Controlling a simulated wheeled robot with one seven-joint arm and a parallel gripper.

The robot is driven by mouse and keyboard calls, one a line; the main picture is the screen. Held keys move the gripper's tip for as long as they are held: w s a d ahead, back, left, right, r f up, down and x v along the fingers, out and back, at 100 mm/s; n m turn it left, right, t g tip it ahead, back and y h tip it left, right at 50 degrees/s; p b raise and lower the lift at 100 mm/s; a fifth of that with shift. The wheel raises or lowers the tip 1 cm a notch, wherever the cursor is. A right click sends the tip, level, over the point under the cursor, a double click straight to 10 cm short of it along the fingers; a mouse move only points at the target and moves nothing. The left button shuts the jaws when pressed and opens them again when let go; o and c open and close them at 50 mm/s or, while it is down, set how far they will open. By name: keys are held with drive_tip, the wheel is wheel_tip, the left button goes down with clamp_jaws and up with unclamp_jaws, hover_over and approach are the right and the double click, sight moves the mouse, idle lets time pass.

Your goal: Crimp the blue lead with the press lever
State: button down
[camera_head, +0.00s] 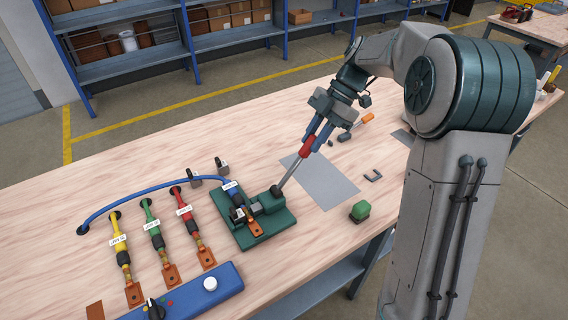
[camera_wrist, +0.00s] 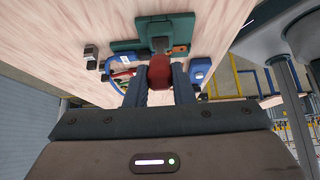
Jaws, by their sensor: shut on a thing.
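The green press (camera_head: 262,222) sits on the table, and its metal lever (camera_head: 292,173) slants up to the right, ending in a red handle. My gripper (camera_head: 308,148) is shut on the red handle (camera_head: 306,146). In the wrist view the red handle (camera_wrist: 160,72) lies between my two blue fingers. The blue lead (camera_head: 150,184) arcs from a hole in the table at the left to the press. Its labelled end (camera_head: 232,189) lies at the press, with a copper lug (camera_head: 254,228) at the front of the green base. The crimp point itself is partly hidden.
Yellow (camera_head: 119,241), green (camera_head: 152,228) and red (camera_head: 184,211) leads with copper lugs lie left of the press. A blue control box (camera_head: 190,292) stands in front. A green block (camera_head: 360,211), a grey bracket (camera_head: 373,176) and an orange-handled tool (camera_head: 362,120) lie to the right.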

drive_tip(key=shift+w+d, duration=0.1)
drive_tip(key=shift+w+d+f+b, duration=0.3)
drive_tip(key=shift+d+f, duration=0.1)
drive_tip(key=shift+f, duration=0.15)
drive_tip(key=shift+w+d+f+b, duration=0.3)
drive_tip(key=shift+d+f, duration=0.15)
drive_tip(key=shift+f, duration=0.15)
drive_tip(key=shift+w+d+f+b, duration=0.2)
drive_tip(key=shift+d+f+b, duration=0.15)
drive_tip(key=shift+f, duration=0.2)
drive_tip(key=shift+d+f, duration=0.1)
drive_tip(key=shift+f, duration=0.1)
drive_tip(key=c, duration=1.2)
unclamp_jaws()
drive_tip(key=shift+w, duration=0.15)
drive_tip(key=shift+o, duration=0.2)
drive_tip(key=v, duration=1.4)
drive_tip(key=shift+p, duration=0.3)
